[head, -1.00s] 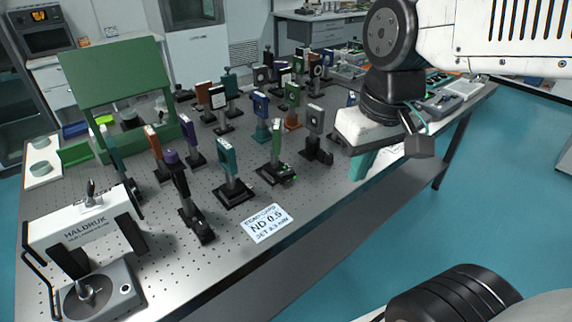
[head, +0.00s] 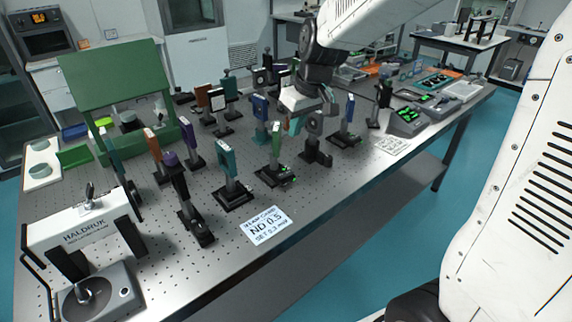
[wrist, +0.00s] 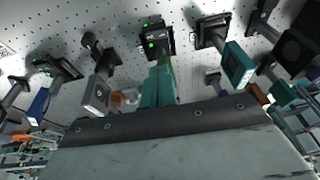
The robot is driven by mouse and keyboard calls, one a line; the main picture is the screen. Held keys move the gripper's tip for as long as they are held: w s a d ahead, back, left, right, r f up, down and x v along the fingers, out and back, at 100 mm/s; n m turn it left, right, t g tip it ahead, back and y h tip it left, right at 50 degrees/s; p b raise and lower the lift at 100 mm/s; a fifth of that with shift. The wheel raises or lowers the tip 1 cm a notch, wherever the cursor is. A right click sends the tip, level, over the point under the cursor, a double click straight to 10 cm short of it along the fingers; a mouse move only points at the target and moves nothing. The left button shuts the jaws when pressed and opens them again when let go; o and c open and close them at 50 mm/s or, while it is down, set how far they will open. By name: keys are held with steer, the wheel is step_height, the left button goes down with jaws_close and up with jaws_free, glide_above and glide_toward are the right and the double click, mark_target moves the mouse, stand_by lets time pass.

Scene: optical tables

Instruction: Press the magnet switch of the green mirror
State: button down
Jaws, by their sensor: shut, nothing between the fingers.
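The green mirror (head: 276,137) stands upright on a black post and base in the middle of the table. Small green lights show on its base (head: 283,180). In the wrist view its base (wrist: 154,38) with two green lights is at top centre, and its narrow green edge (wrist: 168,68) is partly hidden behind my fingers. My gripper (head: 294,126) is shut and empty, with teal fingers, just right of and behind the green mirror in the head view. In the wrist view the shut fingers (wrist: 159,88) point toward the mirror; I cannot tell whether they touch it.
A teal mount (head: 227,160) stands to the left, a grey mount (head: 315,130) to the right, a blue one (head: 349,110) beyond. Several other mounts crowd behind. A white ND 0.5 card (head: 267,225) lies near the front edge, where the perforated table (head: 310,210) is bare.

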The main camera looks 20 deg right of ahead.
glide_toward(283, 176)
steer(key=x, duration=0.5)
steer(key=shift+w, duration=0.45)
steer(key=shift+a+f, duration=0.1)
steer(key=shift+f, duration=0.65)
steer(key=shift+s+a+f, duration=0.1)
steer(key=shift+a+f, duration=0.1)
steer(key=shift+f, duration=0.15)
steer(key=shift+d, duration=0.15)
